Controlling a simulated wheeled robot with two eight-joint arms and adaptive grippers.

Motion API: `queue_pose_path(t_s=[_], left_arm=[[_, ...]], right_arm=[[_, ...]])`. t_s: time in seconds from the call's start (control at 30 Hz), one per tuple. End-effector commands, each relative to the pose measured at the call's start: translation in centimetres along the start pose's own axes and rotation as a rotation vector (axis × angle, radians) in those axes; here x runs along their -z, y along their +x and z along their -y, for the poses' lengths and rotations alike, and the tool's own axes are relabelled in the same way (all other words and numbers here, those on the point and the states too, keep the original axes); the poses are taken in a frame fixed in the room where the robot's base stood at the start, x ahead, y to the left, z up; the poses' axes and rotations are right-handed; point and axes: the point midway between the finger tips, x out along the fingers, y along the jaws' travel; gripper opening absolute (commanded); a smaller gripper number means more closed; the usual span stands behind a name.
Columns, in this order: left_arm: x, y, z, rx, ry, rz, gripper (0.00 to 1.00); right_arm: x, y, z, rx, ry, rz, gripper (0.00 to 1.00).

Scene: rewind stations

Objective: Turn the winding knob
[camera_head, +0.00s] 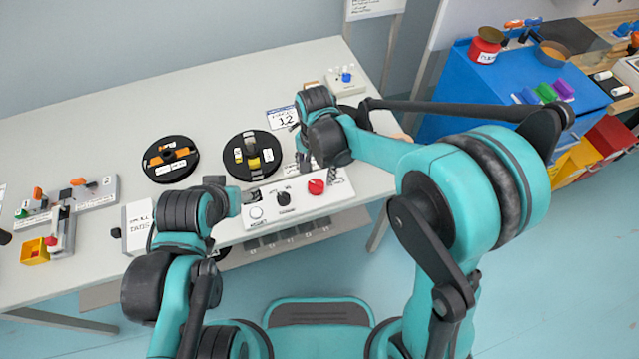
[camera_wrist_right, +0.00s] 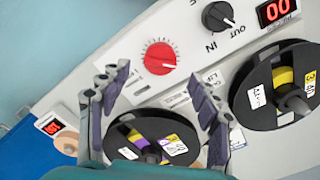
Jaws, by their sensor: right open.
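A white control panel (camera_head: 256,217) lies along the table's front edge. It carries a red knob (camera_head: 316,186) and a black knob (camera_head: 282,199); I cannot tell which one is the winding knob. In the right wrist view the red knob (camera_wrist_right: 160,57) is just beyond my fingertips, and the black knob (camera_wrist_right: 217,16) is marked OUT and IN. My right gripper (camera_head: 323,163) is open and empty above the panel's back edge; both fingers show in the wrist view (camera_wrist_right: 157,78), apart from the red knob. My left gripper (camera_head: 243,196) is near the panel's left end, its fingers partly hidden.
Black reels (camera_head: 170,158) (camera_head: 252,172) lie on the table (camera_head: 80,125) behind the panel; another reel shows between my fingers in the wrist view (camera_wrist_right: 178,148). A grey fixture with a yellow box (camera_head: 34,252) stands at left. A blue cabinet (camera_head: 455,85) stands at right.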

Motion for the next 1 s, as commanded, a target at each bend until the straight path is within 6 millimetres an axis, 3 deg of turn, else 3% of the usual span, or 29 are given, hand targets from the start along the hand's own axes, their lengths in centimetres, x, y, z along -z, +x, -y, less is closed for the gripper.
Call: queue_pose_path(t_s=[0.1,0.3,0.67,0.7,0.87,0.9,1.0], left_arm=[[-0.7,1.0,0.0,0.000,0.000,0.000,0.61],[-1.2,1.7,0.0,0.000,0.000,0.000,0.61],[-1.3,1.8,0.0,0.000,0.000,0.000,0.61],[-1.3,1.8,0.0,0.000,0.000,0.000,0.61],[-1.3,1.8,0.0,0.000,0.000,0.000,0.61],[-1.3,1.8,0.0,0.000,0.000,0.000,0.61],[-1.3,1.9,0.0,0.000,0.000,0.000,0.61]], right_arm=[[0.1,2.5,0.0,0.001,0.000,-0.001,0.63],[0.1,5.1,0.0,0.001,-0.001,-0.001,0.63],[0.1,5.8,0.0,0.002,-0.001,-0.001,0.63],[0.1,5.8,0.0,0.002,-0.001,-0.001,0.60],[0.1,5.8,0.0,0.002,-0.001,-0.001,0.18],[0.1,5.8,0.0,0.002,-0.001,-0.001,0.13],[0.1,5.8,0.0,0.002,-0.002,-0.001,0.13]])
